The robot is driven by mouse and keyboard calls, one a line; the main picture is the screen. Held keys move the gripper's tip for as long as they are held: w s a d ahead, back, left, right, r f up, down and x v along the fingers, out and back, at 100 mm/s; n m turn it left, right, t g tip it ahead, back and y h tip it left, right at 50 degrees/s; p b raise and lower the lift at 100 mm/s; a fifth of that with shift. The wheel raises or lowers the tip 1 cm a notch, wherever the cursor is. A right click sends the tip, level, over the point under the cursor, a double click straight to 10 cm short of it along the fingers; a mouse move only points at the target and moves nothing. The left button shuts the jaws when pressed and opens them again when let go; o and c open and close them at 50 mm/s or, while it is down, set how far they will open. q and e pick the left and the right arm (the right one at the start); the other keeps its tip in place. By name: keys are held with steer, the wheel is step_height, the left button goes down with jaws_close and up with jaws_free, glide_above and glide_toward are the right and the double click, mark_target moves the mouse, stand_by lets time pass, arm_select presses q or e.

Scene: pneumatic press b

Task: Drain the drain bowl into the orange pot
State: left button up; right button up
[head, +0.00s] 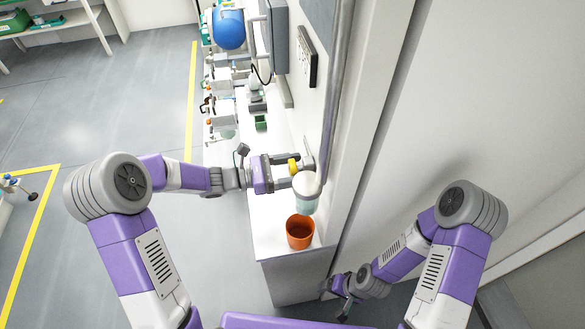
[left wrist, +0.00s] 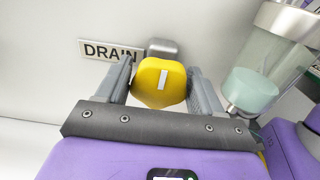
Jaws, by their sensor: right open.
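The drain bowl (head: 306,204) is a clear cup with a pale grey top, fixed by the wall; in the left wrist view it (left wrist: 252,88) shows pale green liquid. The orange pot (head: 300,241) stands upright on the white bench below the bowl; whether it holds liquid cannot be told. A yellow drain knob (head: 293,166) sits beside the bowl. My right gripper (head: 342,305) is open and empty, low beside the bench's end.
A "DRAIN" label (left wrist: 110,52) is on the wall left of the knob. The wall is close on the right. Grey floor (head: 130,110) lies open on the left.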

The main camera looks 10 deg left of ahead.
arm_select(q)
steer(key=c, duration=0.6)
steer(key=n+p, duration=0.1)
steer(key=p, duration=0.2)
steer(key=shift+r+n, duration=0.2)
steer(key=shift+n, duration=0.2)
steer(key=shift+f+n+p, duration=0.15)
steer(key=shift+n+p, duration=0.35)
steer(key=shift+p, duration=0.25)
steer(key=o, duration=1)
steer(key=shift+o, duration=0.2)
steer(key=shift+a, duration=0.1)
steer(key=v, duration=0.7)
steer(key=shift+a+p, duration=0.2)
steer(key=shift+p, duration=0.1)
